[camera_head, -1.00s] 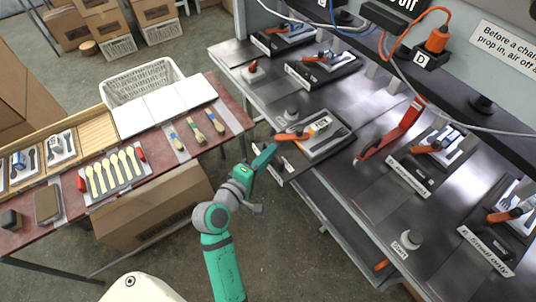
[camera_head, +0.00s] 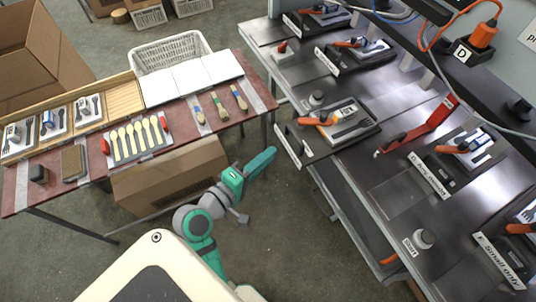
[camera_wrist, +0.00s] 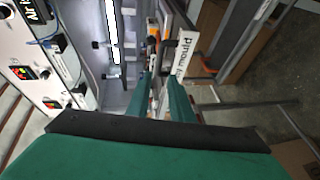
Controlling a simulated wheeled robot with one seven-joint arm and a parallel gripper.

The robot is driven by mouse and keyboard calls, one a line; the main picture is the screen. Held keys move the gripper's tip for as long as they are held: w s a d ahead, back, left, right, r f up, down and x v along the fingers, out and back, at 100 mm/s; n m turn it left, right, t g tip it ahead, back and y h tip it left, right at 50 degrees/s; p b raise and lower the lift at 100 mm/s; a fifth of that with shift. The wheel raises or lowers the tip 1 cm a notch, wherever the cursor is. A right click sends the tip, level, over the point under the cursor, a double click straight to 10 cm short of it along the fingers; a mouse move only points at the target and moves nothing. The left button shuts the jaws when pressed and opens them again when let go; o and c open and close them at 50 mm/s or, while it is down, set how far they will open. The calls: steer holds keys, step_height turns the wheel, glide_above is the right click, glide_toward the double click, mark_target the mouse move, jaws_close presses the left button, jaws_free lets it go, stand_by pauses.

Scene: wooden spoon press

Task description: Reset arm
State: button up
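My gripper (camera_head: 266,158) is teal and held over the gap between the red table and the metal bench. It points up and to the right, toward the bench, clear of both. In the wrist view my gripper (camera_wrist: 160,85) shows two teal fingers with a narrow gap between them and nothing visible held. The nearest press station (camera_head: 345,125) on the bench has an orange handle (camera_head: 320,119). A labelled plate, the mould (camera_wrist: 186,52), shows beyond the fingers in the wrist view.
A cardboard box (camera_head: 170,175) stands beneath. The metal bench (camera_head: 400,205) at right carries several stations and a red lever (camera_head: 430,120). Floor between is clear.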

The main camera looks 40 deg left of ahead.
stand_by(0.4)
steer(key=s+d+f+m+g+y, duration=0.1)
steer(key=s+d+f+m, duration=0.15)
steer(key=d+f, duration=0.3)
steer(key=s+d+f+m+g+y, duration=0.1)
steer(key=s+d+f+m+y, duration=0.15)
steer(key=d+f, duration=0.35)
steer(key=s+d+r+m+t+h, duration=0.1)
steer(key=s+d+r+m+h, duration=0.2)
steer(key=s+d+m, duration=0.8)
steer(key=d+m, duration=0.1)
steer(key=d, duration=0.2)
steer(key=shift+s+d+t, duration=0.3)
steer(key=shift+s+d, duration=0.1)
steer(key=shift+h, duration=0.25)
stand_by(0.4)
